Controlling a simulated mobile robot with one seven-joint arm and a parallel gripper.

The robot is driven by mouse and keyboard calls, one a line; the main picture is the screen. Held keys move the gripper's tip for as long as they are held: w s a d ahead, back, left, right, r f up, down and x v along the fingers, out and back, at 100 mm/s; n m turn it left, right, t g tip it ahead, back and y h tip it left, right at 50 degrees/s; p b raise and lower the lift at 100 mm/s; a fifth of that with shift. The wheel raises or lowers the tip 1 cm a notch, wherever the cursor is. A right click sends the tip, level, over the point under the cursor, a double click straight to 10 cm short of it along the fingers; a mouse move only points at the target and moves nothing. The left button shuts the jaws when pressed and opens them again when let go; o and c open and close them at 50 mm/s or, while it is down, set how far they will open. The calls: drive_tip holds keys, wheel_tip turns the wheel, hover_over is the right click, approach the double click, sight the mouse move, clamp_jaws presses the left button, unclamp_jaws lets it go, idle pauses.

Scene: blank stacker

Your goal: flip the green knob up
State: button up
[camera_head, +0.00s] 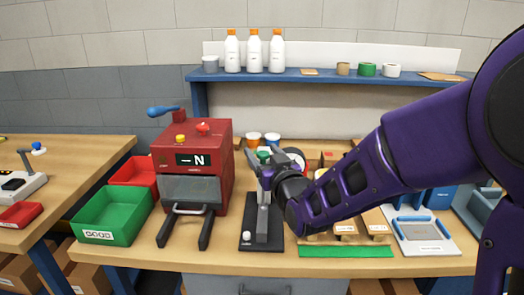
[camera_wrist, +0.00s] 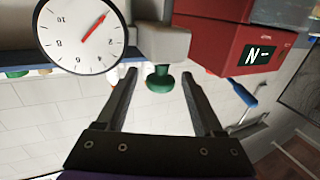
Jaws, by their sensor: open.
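The green knob (camera_head: 263,155) sits at the top of a grey dial stand on the bench, partly hidden by my arm. In the upside-down wrist view the green knob (camera_wrist: 159,83) joins a grey block (camera_wrist: 160,43) by a short stem. My gripper (camera_head: 265,172) is beside the top of the stand. In the wrist view my gripper (camera_wrist: 159,73) is open, with one finger on each side of the knob and visible gaps to both. Contact in depth is hard to judge.
A round dial (camera_wrist: 80,35) with a red needle is close beside one finger. A red machine (camera_head: 192,160) stands left of the stand, with a green GOOD bin (camera_head: 112,212) farther left. The stand's black base (camera_head: 262,240) is on the wooden bench. A blue shelf (camera_head: 300,76) holds bottles behind.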

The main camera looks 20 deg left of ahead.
clamp_jaws()
idle(0.3)
idle(1.1)
